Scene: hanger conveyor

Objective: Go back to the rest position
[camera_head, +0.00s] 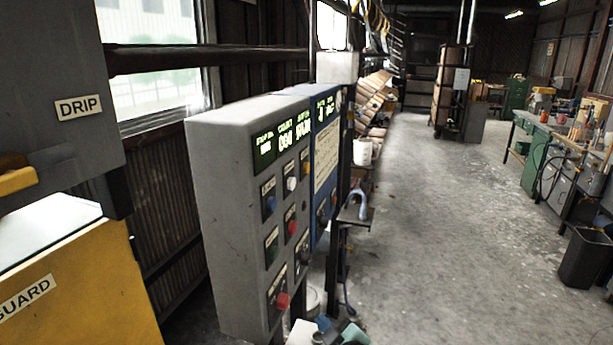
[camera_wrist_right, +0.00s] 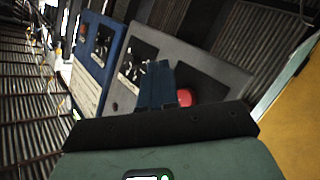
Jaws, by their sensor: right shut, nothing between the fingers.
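The grey control panel (camera_head: 225,200) stands left of centre in the head view, with lit green displays, coloured buttons and a red knob (camera_head: 283,300) low on its face. My right gripper (camera_head: 322,324) shows partly at the bottom edge of the head view, low and to the right of that knob. In the right wrist view its dark fingers (camera_wrist_right: 155,82) are shut and empty, in front of the grey panel (camera_wrist_right: 205,65). A red knob (camera_wrist_right: 184,97) shows right beside the fingers; I cannot tell whether they touch it. My left gripper is not in view.
A blue panel (camera_head: 325,165) adjoins the grey one. A yellow guard (camera_head: 95,290) and a grey housing marked DRIP (camera_head: 55,60) stand at left. A workbench (camera_head: 535,135) and dark bin (camera_head: 585,260) are at right. The concrete floor (camera_head: 450,220) between is clear.

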